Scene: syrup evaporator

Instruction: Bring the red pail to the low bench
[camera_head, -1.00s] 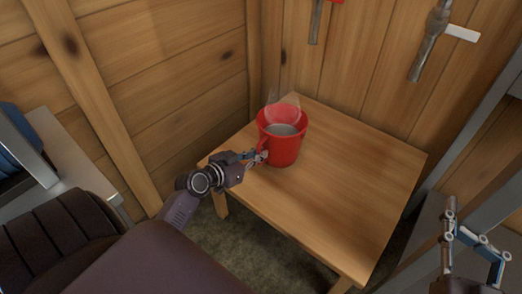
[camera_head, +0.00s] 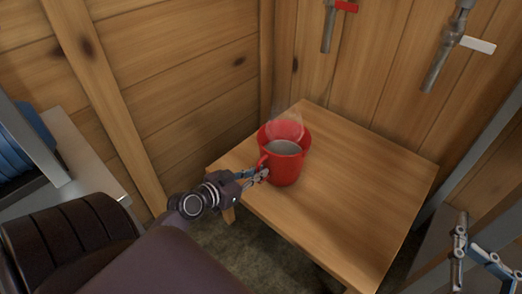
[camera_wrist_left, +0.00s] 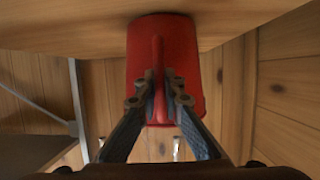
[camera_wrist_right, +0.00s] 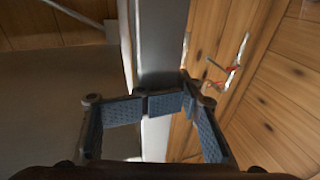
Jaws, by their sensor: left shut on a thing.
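The red pail (camera_head: 283,168), with greyish, steaming contents, is upright at the left part of the low wooden bench (camera_head: 365,205). My left gripper (camera_head: 263,174) is shut on the pail's side handle; the left wrist view shows its fingers (camera_wrist_left: 160,90) on both sides of the handle, with the pail (camera_wrist_left: 178,60) just beyond. I cannot tell whether the pail's base touches the bench.
Plank walls (camera_head: 185,75) meet behind the bench. Pipes with a red handle (camera_head: 346,6) and a white handle (camera_head: 478,45) hang on the back wall. A metal counter (camera_head: 75,160) with blue items stands left. The bench's right half is clear.

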